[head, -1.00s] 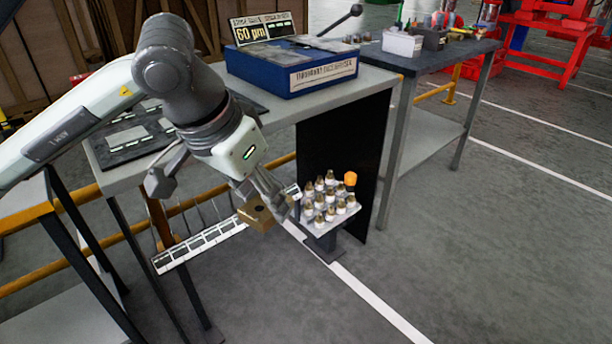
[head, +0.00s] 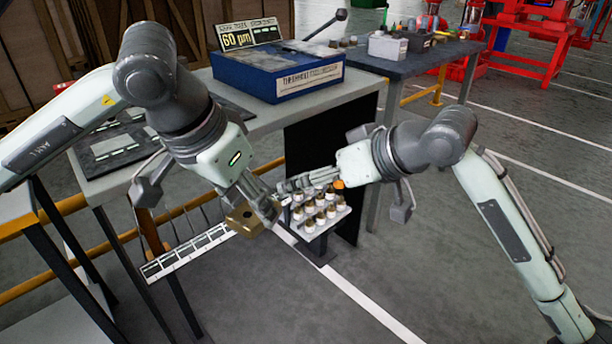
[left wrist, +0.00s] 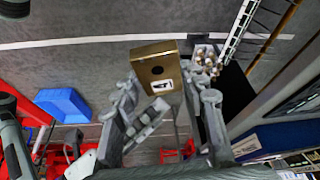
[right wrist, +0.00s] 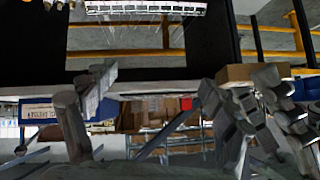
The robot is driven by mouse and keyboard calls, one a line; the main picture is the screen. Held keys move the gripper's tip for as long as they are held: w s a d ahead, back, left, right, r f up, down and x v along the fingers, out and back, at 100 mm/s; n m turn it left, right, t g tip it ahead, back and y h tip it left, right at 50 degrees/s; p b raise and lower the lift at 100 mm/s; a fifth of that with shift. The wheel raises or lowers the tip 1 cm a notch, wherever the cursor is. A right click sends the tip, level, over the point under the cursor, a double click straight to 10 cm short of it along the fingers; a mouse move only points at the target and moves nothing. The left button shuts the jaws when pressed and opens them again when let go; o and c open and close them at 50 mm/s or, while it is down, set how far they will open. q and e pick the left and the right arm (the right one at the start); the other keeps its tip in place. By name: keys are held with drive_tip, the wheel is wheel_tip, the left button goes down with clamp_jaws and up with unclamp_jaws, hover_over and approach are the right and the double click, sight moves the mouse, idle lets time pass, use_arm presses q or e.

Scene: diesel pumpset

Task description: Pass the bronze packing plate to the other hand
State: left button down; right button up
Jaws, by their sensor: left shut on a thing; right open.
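The bronze packing plate (head: 241,219) is a small brownish block with a round hole. My left gripper (head: 262,207) is shut on it and holds it in the air in front of the bench. The left wrist view shows the plate (left wrist: 157,62) at the fingertips, with a small pale label on it. My right gripper (head: 283,187) is open and empty, just right of the left fingers. In the right wrist view, the plate (right wrist: 240,72) shows beyond the right finger, not between the jaws, partly hidden. The left fingers (right wrist: 275,95) are beside it.
A small stand (head: 318,225) with several brass-tipped parts is close below my right gripper. A white labelled rack (head: 190,250) hangs at the bench front. A blue box (head: 285,75) sits on the bench. Open floor (head: 430,270) lies to the right.

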use_arm(q)
drive_tip(key=shift+r, duration=0.1)
use_arm(e)
drive_tip(key=s+a+r+n, duration=0.2)
drive_tip(key=s+r+n, duration=0.1)
drive_tip(key=s+r, duration=0.35)
drive_tip(key=n+g, duration=0.2)
approach(252, 211)
drive_tip(key=x, duration=0.9)
drive_tip(key=shift+w, duration=0.1)
drive_tip(key=c, duration=1.7)
use_arm(q)
drive_tip(key=c, duration=1.2)
unclamp_jaws()
use_arm(e)
drive_tip(key=shift+c, duration=0.5)
use_arm(q)
drive_tip(key=o, duration=0.4)
drive_tip(key=shift+o, duration=0.2)
